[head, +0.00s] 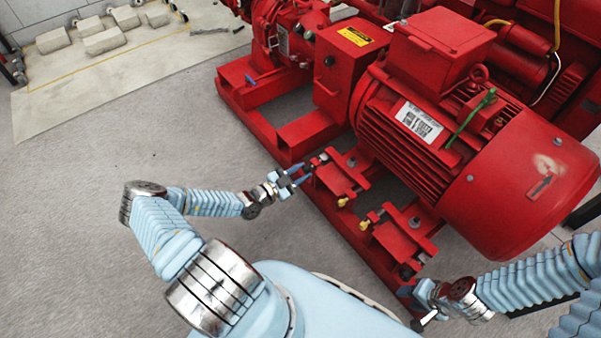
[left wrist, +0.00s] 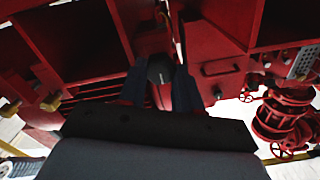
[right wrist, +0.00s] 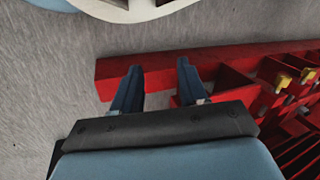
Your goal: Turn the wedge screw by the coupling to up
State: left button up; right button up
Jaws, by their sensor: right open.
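The wedge screw by the coupling, with a dark round head (left wrist: 160,68), shows in the left wrist view between my left gripper's fingers (left wrist: 160,88). In the head view the screw (head: 319,160) sits at the end of the red motor mount nearest the coupling guard. My left gripper (head: 299,175) is just in front of it, with its two fingers spread apart. Whether a finger touches the head I cannot tell. My right gripper (right wrist: 157,88) is open and empty near the frame's other end, above a red beam; it also shows in the head view (head: 424,318).
The red motor (head: 470,150) stands on the red base frame (head: 265,135). Brass-coloured screws (head: 343,201) sit along the mounts.

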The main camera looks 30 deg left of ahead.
pick_arm(q)
jog(key=c, duration=0.3)
